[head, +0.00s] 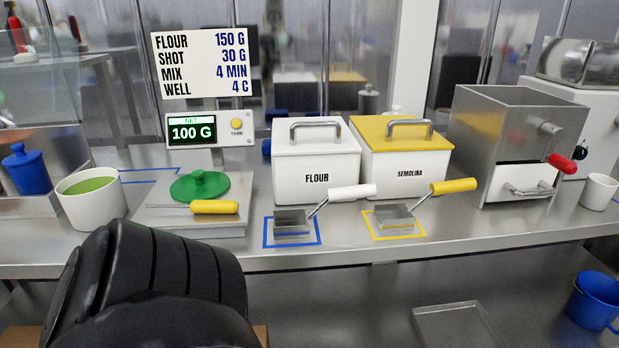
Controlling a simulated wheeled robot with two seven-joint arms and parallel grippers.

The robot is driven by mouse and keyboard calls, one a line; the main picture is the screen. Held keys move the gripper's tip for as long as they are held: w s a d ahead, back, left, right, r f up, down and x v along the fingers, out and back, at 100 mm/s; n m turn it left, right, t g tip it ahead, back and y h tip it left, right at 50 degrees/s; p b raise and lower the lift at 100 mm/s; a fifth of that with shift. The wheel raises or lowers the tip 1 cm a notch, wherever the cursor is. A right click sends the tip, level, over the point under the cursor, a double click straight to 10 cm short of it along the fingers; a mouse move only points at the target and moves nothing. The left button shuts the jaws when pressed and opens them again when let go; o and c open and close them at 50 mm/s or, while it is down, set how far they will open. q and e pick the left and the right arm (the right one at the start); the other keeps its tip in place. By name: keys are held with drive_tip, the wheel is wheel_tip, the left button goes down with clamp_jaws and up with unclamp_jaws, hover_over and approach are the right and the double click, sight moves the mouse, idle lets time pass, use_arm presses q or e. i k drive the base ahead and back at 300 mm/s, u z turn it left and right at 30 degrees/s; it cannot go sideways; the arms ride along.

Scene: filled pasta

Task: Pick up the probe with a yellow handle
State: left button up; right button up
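A short yellow handle (215,207) lies crosswise on the front part of the steel scale (160,220), in front of a round green lid with a knob (200,185). It looks like the probe's handle, but I cannot make out a probe tip. A second yellow handle belongs to a scoop (452,187) in front of the semolina bin. Neither gripper is in view. A thick black ribbed part, probably of my own arm, fills the lower left and hides the counter's front edge there.
A flour bin (316,165) and a semolina bin (405,165) stand mid-counter. A white-handled scoop (345,192) rests on a blue-outlined square. A white pot with green contents (90,205) is left of the scale. A steel machine (515,145) stands right.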

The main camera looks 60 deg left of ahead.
sight(196, 206)
drive_tip(key=i, duration=0.55)
drive_tip(key=u, duration=3.6)
